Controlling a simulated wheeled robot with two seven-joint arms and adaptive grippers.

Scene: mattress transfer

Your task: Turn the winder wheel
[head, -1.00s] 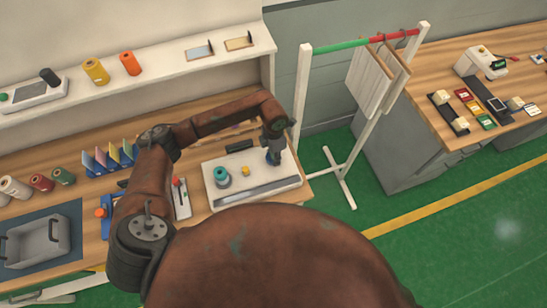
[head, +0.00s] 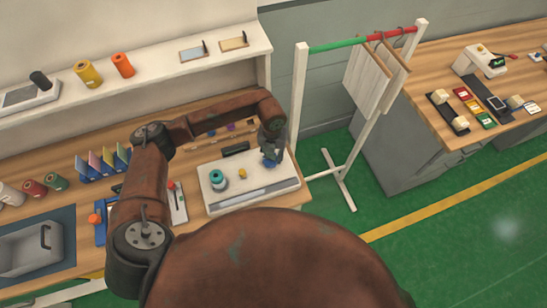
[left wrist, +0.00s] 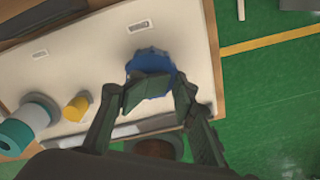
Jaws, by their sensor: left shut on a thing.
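The blue winder wheel (head: 269,164) is at the right end of a white winder board (head: 237,161) on the wooden bench. My left gripper (head: 271,156) reaches down over it from above. In the left wrist view, the scalloped blue wheel (left wrist: 149,62) shows just beyond the fingers (left wrist: 158,88). The fingers are shut on the wheel and hide its near side. A teal spool (head: 218,180) and a small yellow peg (head: 242,173) stand on the board to the left of the wheel. My right gripper is not in view.
A white rack (head: 298,110) with hanging panels stands just right of the bench. A shelf (head: 150,90) with spools runs behind. A long grey strip (head: 255,195) runs along the board's front.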

